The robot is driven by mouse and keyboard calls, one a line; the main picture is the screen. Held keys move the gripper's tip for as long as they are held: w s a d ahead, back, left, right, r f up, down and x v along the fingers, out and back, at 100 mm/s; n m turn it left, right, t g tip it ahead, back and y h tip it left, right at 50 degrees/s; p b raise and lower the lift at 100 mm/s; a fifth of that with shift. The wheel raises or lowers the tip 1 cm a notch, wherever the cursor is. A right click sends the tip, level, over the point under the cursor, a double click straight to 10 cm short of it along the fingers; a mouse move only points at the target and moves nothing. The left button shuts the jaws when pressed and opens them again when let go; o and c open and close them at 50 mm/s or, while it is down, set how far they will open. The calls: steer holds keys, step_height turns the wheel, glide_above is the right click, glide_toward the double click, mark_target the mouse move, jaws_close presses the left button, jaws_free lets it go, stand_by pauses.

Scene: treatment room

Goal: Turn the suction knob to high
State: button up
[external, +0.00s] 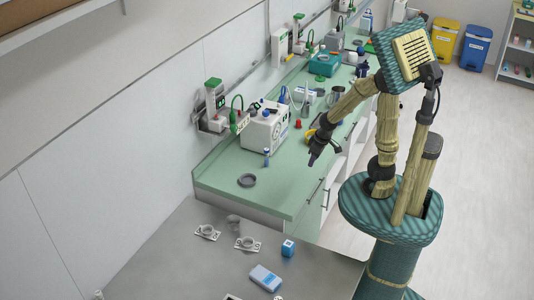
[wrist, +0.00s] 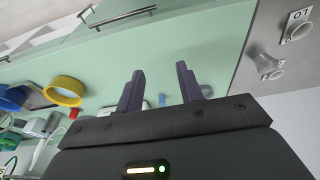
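A white box-shaped machine (external: 265,126) stands on the green counter against the wall, with small dark round parts on its front. A wall unit with a green top (external: 214,94) and a green hose hangs on the rail beside it. The suction knob is too small to tell apart on either. My gripper (external: 314,156) is above the counter, to the right of the white machine and apart from it, pointing down. In the wrist view my gripper (wrist: 160,88) has its two dark fingers spread with nothing held between them.
The green counter (external: 225,178) is mostly bare near its front end. A yellow ring (wrist: 63,91) and red item (wrist: 74,114) show in the wrist view. A steel table (external: 180,255) adjoins, holding a blue box (external: 265,278).

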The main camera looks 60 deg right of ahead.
steer(key=shift+o, duration=1.3)
steer(key=shift+w, duration=0.1)
step_height(320, 180, up, 26)
steer(key=f+m+g+p, duration=0.1)
steer(key=m+g+p, duration=0.2)
steer(key=m+p, duration=1.55)
glide_above(266, 112)
steer(key=b, duration=0.9)
steer(key=m, duration=0.9)
steer(key=shift+w+d+r+n, duration=0.15)
steer(key=shift+r+n, duration=0.1)
step_height(266, 112, down, 18)
steer(key=shift+r+p, duration=0.25)
steer(key=shift+p, duration=0.45)
steer(key=c, duration=1)
